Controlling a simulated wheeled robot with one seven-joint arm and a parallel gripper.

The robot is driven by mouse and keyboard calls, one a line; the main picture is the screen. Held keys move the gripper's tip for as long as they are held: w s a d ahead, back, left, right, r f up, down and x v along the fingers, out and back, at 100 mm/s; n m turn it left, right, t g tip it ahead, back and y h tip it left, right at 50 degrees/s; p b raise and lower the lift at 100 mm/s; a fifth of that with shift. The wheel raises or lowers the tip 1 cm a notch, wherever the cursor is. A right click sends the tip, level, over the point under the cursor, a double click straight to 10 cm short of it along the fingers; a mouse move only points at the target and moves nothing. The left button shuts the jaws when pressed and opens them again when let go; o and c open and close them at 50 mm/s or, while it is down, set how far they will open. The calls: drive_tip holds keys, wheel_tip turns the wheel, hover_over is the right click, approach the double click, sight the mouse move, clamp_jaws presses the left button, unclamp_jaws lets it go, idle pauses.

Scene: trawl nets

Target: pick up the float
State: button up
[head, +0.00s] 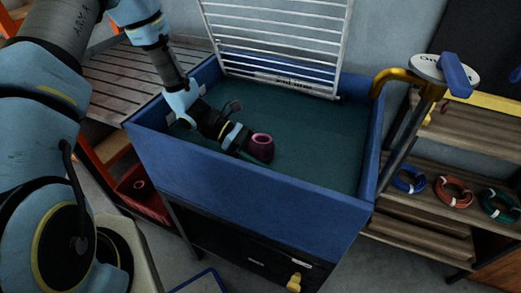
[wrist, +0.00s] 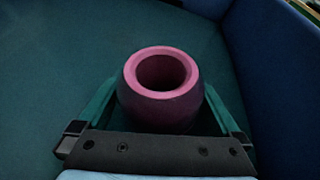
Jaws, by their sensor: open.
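The float (head: 262,149) is a dark pink, rounded barrel shape with a wide hole through its top. It stands upright on the dark green floor of the blue bin (head: 245,207). In the wrist view the float (wrist: 160,92) sits between the two green fingers of my gripper (wrist: 160,112), one on each side. The jaws are open, and the lower part of the float is hidden behind the gripper body. In the head view my gripper (head: 246,147) reaches down into the bin at the float's left side, and its fingers are partly hidden.
The bin's blue walls surround my gripper; one wall (wrist: 270,70) rises close on the right in the wrist view. A white rack (head: 275,45) stands at the bin's back edge. A yellow-topped pipe (head: 405,76) stands at the right. The bin floor right of the float is clear.

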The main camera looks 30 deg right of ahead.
drive_tip(key=c, duration=1.1)
